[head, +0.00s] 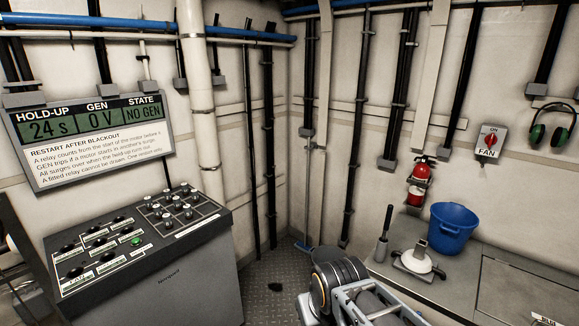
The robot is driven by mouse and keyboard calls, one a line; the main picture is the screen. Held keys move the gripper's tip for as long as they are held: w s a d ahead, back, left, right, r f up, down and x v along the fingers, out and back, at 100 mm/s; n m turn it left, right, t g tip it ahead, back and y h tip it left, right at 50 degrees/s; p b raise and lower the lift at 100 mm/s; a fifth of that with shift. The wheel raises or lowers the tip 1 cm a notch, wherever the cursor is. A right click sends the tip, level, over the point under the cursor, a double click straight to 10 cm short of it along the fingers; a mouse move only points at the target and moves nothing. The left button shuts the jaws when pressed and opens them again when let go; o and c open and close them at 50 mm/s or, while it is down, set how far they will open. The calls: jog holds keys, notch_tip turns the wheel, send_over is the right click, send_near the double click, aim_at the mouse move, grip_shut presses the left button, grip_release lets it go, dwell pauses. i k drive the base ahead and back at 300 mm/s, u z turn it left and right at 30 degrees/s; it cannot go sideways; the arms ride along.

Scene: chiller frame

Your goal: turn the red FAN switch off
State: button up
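The FAN switch (490,141) is a small light-grey box on the right wall with a red knob on its face. "ON" is printed above the knob and "FAN" below it. The knob looks roughly upright, towards the "ON" mark, but it is small and its exact angle is hard to tell. Part of my arm shows at the bottom middle, well below and left of the switch. My gripper does not show, and nothing touches the switch.
Green ear defenders (551,125) hang right of the switch. A red extinguisher (419,184) hangs to its left. A blue bucket (452,228) and a white-domed object (417,261) stand on the grey counter (465,283) below. A control console (150,250) stands left, under a display board (90,140).

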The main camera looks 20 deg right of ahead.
aim_at(490, 139)
jog(key=z, duration=1.05)
jog(key=i, duration=1.55)
jog(key=z, duration=0.85)
